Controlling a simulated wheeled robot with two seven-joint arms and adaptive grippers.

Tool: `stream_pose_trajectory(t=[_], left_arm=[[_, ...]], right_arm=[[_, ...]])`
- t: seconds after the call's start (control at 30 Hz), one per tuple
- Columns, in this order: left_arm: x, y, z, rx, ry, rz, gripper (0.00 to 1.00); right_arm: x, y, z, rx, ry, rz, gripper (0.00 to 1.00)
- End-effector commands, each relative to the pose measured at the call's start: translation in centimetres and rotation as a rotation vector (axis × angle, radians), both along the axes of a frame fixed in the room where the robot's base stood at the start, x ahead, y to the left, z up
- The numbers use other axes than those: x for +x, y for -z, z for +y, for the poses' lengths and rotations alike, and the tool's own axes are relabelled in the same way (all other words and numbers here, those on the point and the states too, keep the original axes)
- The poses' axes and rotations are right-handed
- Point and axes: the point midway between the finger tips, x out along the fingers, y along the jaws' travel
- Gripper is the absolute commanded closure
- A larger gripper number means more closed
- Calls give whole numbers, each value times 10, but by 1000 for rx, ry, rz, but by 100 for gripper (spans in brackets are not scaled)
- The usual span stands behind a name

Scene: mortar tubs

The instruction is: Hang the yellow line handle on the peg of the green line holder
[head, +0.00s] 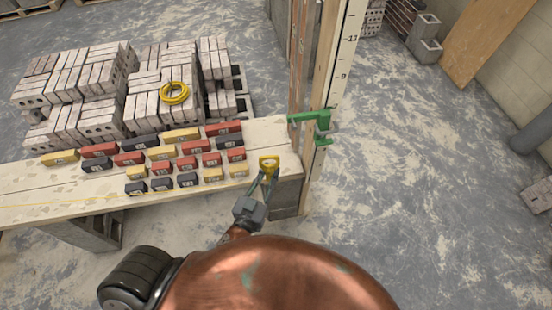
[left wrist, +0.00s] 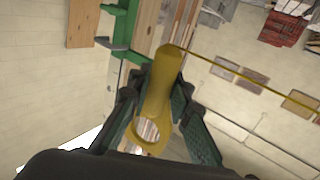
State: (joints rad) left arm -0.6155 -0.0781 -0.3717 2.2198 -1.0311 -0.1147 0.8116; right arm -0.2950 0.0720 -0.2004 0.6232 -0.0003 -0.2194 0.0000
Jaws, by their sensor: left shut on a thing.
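The yellow line handle (head: 268,162) is above the right end of the plank bench in the head view. My left gripper (head: 269,175) is shut on it. In the left wrist view the handle (left wrist: 160,85) lies between the fingers, its ring end towards the palm and a yellow line running off to the right from its far end. The green line holder (head: 309,117) is on the wooden post, right of and beyond the handle. Its grey peg (left wrist: 110,44) shows in the left wrist view, apart from the handle. My right gripper is not in view.
Several red, yellow and dark blocks (head: 131,158) stand in rows on the plank bench (head: 40,180). Stacked grey bricks (head: 95,125) with a yellow coil (head: 174,92) are behind. The upright post (head: 332,85) carries a marked scale.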

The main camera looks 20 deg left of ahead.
Motion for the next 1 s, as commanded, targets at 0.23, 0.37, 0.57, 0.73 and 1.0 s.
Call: stream_pose_trajectory(t=[0.23,0.37,0.57,0.73,1.0], left_arm=[[56,12,-46,-5,-41,-1,100],[76,9,-66,-4,-76,-1,100],[86,2,-81,0,-114,-5,100],[90,-1,-80,1,-121,-4,100],[101,-1,-72,0,-120,-5,100]], right_arm=[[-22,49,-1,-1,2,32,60],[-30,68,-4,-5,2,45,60],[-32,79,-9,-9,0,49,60],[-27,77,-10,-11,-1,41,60],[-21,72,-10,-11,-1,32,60]])
